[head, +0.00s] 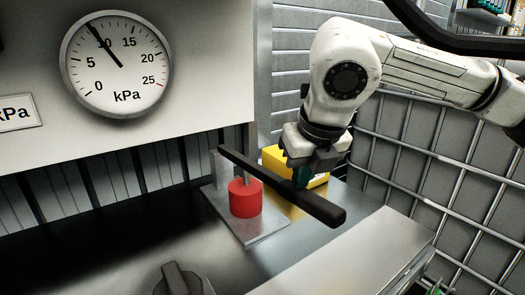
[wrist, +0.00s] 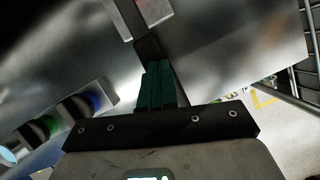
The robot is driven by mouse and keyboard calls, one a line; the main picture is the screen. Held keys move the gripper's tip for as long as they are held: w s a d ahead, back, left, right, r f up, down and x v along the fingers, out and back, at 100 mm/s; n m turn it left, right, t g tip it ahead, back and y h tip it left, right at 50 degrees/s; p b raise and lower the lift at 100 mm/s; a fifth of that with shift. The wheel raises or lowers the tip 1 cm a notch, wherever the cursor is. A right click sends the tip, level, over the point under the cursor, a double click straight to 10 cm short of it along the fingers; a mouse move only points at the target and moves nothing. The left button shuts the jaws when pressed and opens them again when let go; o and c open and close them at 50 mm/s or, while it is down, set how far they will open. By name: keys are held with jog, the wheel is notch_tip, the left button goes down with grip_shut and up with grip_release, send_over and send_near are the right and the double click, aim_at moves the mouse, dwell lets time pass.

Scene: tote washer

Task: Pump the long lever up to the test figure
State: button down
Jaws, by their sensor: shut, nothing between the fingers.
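The long lever (head: 285,188) is a dark bar, sloping down to the right from a grey post beside a red cylinder (head: 245,198) on a metal plate. My gripper (head: 302,178) is shut and empty, pointing down at the lever's far side, near its outer half. The lever partly hides its green fingertips; I cannot tell whether they touch it. In the wrist view the green fingers (wrist: 157,85) are together, with a dark piece just beyond them. The round gauge (head: 117,64) reads in kPa; its needle points close to 10. A kPa sign (head: 17,112) is cut off at the left, its figure out of view.
A yellow box (head: 275,158) stands behind the lever and my gripper. A dark knob (head: 180,280) is at the front edge of view. A wire-mesh fence (head: 425,150) stands at the right. A raised metal panel (head: 345,255) lies in front of the lever's free end.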

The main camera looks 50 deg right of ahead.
jog(key=shift+r+p, duration=0.85)
jog(key=shift+r, duration=1.9)
